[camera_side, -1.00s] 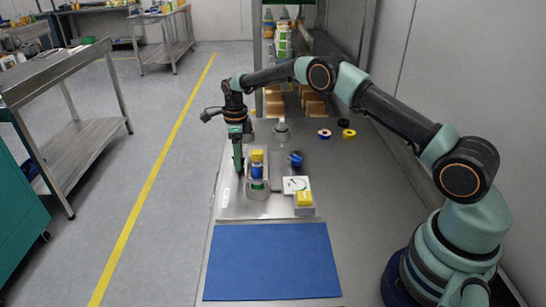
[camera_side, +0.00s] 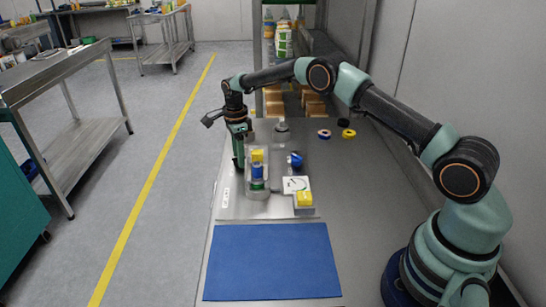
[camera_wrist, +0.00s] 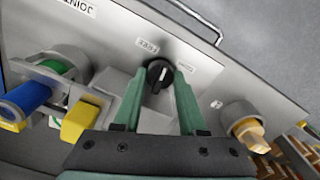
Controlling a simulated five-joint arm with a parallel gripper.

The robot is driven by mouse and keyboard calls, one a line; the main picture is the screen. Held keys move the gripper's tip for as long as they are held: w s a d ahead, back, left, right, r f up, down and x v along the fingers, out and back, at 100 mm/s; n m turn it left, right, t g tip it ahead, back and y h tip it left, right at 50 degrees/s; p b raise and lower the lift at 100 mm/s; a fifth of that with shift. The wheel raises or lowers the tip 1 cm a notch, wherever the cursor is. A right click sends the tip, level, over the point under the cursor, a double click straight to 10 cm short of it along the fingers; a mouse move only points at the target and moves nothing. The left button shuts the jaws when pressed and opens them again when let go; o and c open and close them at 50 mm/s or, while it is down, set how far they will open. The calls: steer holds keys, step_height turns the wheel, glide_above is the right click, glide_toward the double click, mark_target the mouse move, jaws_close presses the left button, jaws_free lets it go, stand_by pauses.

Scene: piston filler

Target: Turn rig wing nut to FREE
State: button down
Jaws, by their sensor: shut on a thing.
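The wing nut looks like a small black knob (camera_wrist: 157,74) with a pale pointer mark, on a grey metal panel (camera_wrist: 105,35) in the wrist view. A small label that seems to read FREE (camera_wrist: 147,45) is at its upper left, and another label (camera_wrist: 187,67) is at its right. My gripper (camera_wrist: 156,88) has one green finger on each side of the knob and is shut on it. In the side view my gripper (camera_side: 239,154) points down at the rig's left edge and hides the knob.
A stack of yellow, blue and green parts (camera_side: 258,172) stands just right of my gripper. A blue part (camera_side: 295,160), a white dial plate (camera_side: 296,184) and a yellow block (camera_side: 304,199) are farther right. A blue mat (camera_side: 270,262) lies clear in front.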

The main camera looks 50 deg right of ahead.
steer(key=shift+c, duration=2.3)
jaws_free()
step_height(320, 180, up, 12)
steer(key=shift+r, duration=0.1)
